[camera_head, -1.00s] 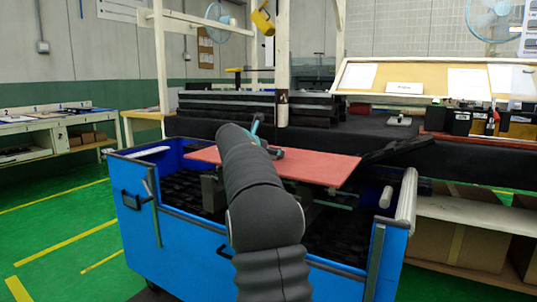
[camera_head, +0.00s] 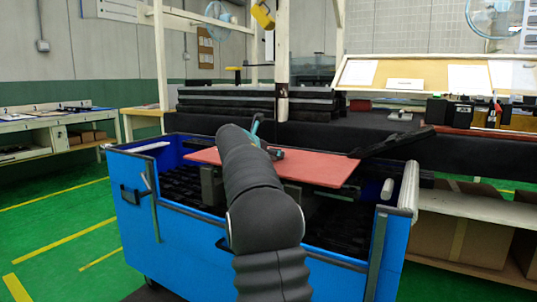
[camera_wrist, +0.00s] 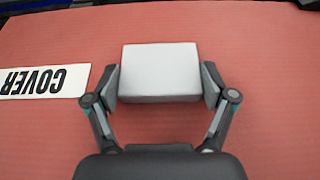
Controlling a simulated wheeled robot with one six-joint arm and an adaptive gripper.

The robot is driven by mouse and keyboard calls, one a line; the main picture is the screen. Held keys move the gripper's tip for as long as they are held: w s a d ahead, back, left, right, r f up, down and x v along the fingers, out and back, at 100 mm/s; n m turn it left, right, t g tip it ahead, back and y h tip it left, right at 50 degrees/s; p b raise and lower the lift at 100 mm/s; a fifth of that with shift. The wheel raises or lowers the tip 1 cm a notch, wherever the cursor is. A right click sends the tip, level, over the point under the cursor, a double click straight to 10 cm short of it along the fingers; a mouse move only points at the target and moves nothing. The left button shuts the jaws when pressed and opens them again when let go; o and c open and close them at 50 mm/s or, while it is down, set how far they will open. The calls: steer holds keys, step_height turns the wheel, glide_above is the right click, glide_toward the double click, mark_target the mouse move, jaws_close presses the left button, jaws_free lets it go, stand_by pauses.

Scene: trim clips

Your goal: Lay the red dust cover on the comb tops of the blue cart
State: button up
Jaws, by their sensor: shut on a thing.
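The red dust cover (camera_head: 320,168) is a flat red sheet above the open top of the blue cart (camera_head: 180,235), roughly level. In the wrist view the red cover (camera_wrist: 250,50) fills most of the picture, with a white label reading COVER (camera_wrist: 42,81) at left. My gripper (camera_wrist: 160,80) is shut on a pale grey block (camera_wrist: 160,70) on the cover, one finger on each side. The dark comb tops (camera_head: 180,185) show inside the cart at left and below the cover. My arm hides the middle of the cover; whether it touches the combs cannot be told.
A black-topped bench (camera_head: 360,120) stands behind the cart, with stacked dark strips (camera_head: 250,100) on it. A dark flat piece (camera_head: 395,142) lies by the cover's right end. Cartons (camera_head: 430,235) sit on the lower shelf at right. Green floor is free at left.

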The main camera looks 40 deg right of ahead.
steer(key=shift+f, duration=0.25)
steer(key=o, duration=1.3)
steer(key=shift+c, duration=0.2)
steer(key=shift+f, duration=0.1)
steer(key=v, duration=1.2)
